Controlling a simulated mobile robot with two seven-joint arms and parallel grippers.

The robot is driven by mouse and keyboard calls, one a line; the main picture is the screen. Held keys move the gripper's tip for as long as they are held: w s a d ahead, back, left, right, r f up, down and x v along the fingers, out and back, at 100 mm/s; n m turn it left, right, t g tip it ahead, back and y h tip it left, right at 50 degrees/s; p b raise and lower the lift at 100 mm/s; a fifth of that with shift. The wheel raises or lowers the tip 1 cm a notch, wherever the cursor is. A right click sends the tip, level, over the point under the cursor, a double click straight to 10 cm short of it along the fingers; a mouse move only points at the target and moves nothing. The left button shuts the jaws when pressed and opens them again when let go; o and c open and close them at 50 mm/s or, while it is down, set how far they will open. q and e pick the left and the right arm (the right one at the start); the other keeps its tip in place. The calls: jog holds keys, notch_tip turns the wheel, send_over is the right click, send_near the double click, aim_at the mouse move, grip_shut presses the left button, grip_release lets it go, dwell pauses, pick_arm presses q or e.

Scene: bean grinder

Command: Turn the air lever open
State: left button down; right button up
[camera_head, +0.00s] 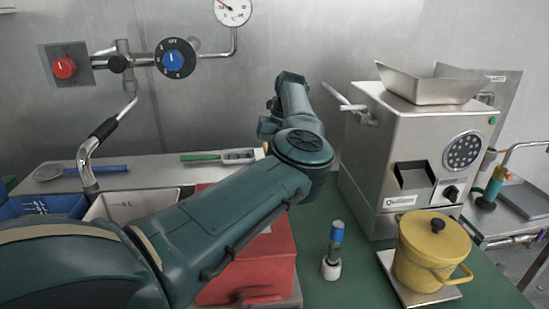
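A pale lever-like bar (343,98) with a crosspiece sticks out from the upper left side of the steel grinder (366,160). On the wall at left, a steel pipe carries a blue-centred dial (174,60), a red knob (65,67) and a bent tube with a black grip (103,129). No label shows which part is the air lever. My dark teal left arm crosses from the lower left to the centre, its far section rising left of the pale bar. Its gripper cannot be made out. My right gripper is out of view.
A yellow lidded pot (428,254) stands on a small plate at front right. A blue-topped cylinder (335,243) stands on the green table (345,285). A red box (262,258) is partly behind my arm. A pressure gauge (233,9) is on the wall.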

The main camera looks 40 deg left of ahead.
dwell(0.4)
pick_arm(q)
jog(key=c, duration=1.5)
grip_release()
jog(key=shift+o, duration=0.2)
notch_tip(320, 180, up, 13)
jog(key=w+d, duration=0.1)
jog(key=w, duration=0.1)
jog(key=shift+d+p, duration=0.35)
jog(key=shift+p, duration=0.05)
jog(key=shift+d+f, duration=0.1)
